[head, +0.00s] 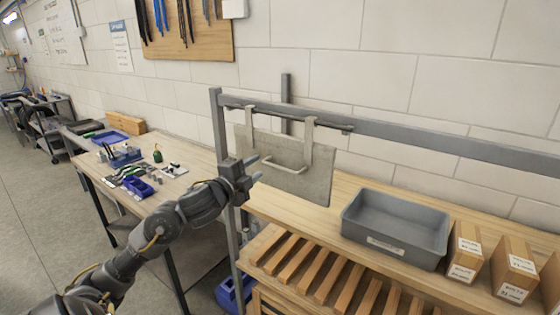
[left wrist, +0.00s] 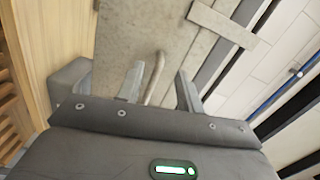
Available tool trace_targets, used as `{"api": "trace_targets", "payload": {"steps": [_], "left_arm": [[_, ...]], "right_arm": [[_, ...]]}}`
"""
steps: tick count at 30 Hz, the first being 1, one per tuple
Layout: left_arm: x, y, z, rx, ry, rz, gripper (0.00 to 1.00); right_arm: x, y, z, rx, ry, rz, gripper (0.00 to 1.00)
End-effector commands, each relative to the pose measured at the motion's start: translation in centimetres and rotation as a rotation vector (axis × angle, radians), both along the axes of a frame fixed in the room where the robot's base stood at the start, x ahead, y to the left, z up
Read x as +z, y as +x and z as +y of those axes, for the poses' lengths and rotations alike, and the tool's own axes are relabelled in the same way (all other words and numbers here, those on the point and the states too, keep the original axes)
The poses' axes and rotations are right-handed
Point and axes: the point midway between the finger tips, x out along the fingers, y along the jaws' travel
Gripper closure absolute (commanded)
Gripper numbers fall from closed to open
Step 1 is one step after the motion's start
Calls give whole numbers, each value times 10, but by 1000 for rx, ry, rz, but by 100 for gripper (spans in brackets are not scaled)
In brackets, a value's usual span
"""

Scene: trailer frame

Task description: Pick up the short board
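The short board (head: 290,172), a flat grey-beige panel, hangs by two pale hooks from the grey metal rail. A pale bar handle (head: 284,165) runs across its face. The board also fills the upper middle of the left wrist view (left wrist: 135,35). My left gripper (head: 261,169) is at the board's left part, close to the left end of the handle. In the left wrist view its two fingers (left wrist: 160,90) are apart, with the handle (left wrist: 154,78) showing between them. Whether either finger touches the handle cannot be told. My right gripper is not in view.
The rail (head: 420,135) runs along the wall on a grey post (head: 222,150). Below it, a grey bin (head: 395,225) and several cardboard boxes (head: 465,250) stand on the wooden bench. Wooden slats (head: 320,270) lie in front. A table (head: 185,155) with small parts stands left.

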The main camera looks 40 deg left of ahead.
Motion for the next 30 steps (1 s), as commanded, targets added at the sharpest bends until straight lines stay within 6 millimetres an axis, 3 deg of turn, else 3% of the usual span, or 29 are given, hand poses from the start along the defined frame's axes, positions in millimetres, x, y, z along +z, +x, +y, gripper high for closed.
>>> {"api": "trace_targets", "payload": {"steps": [7,12,18,26,30], "left_arm": [[1,8,1,1,-3,1,63],[3,33,2,0,-6,1,63],[1,54,4,0,-2,1,63],[-1,56,4,0,1,1,63],[-1,56,4,0,0,1,82]], "right_arm": [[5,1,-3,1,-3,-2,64],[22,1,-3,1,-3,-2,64],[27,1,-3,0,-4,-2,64],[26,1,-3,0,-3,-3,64],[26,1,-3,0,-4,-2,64]]}}
